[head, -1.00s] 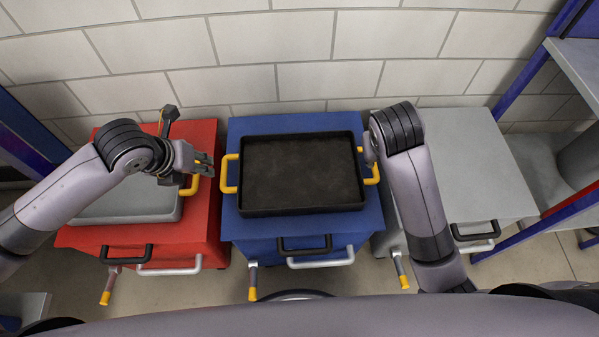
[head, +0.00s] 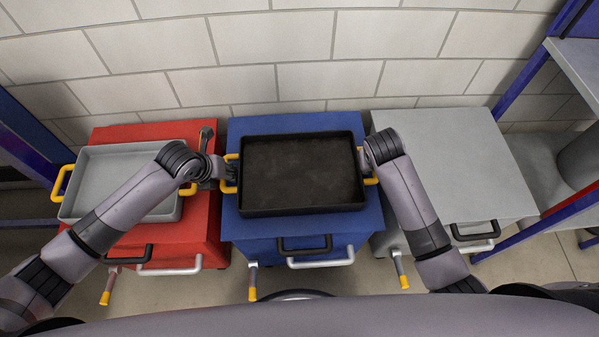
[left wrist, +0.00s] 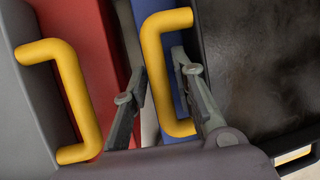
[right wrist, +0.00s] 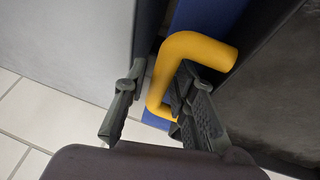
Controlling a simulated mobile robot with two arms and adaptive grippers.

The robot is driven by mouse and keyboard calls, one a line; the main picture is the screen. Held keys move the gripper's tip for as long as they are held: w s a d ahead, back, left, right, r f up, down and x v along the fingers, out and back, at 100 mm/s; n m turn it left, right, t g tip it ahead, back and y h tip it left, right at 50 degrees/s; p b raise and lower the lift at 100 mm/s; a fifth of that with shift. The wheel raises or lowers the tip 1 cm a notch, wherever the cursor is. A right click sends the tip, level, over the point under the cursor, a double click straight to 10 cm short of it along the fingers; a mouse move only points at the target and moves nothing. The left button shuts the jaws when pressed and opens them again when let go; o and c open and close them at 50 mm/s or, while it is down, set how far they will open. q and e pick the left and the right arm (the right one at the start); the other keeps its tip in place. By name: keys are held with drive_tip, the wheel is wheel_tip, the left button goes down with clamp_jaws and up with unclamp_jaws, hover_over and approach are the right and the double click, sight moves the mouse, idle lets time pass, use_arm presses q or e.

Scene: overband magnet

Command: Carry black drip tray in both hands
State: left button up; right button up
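The black drip tray (head: 300,207) sits level on the blue cabinet (head: 300,230), with a yellow handle on each side. My left gripper (head: 228,172) is at its left handle (head: 228,188). In the left wrist view, the open fingers (left wrist: 165,100) straddle that handle's bar (left wrist: 158,75), one finger inside the loop. My right gripper is at the right handle, mostly hidden by its wrist in the head view. In the right wrist view, its open fingers (right wrist: 160,110) stand either side of the yellow bar (right wrist: 160,85), one inside the loop.
A grey tray (head: 110,165) with yellow handles sits on the red cabinet (head: 210,225) at left, its right handle close to my left gripper. The grey cabinet (head: 460,150) at right has a clear top. A brick wall (head: 300,55) stands behind; shelving (head: 580,65) is at far right.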

use_arm(q)
drive_tip(key=shift+c, duration=0.4)
use_arm(e)
drive_tip(key=shift+c, duration=0.4)
use_arm(q)
clamp_jaws()
use_arm(e)
clamp_jaws()
use_arm(q)
drive_tip(key=shift+w+r, duration=0.1)
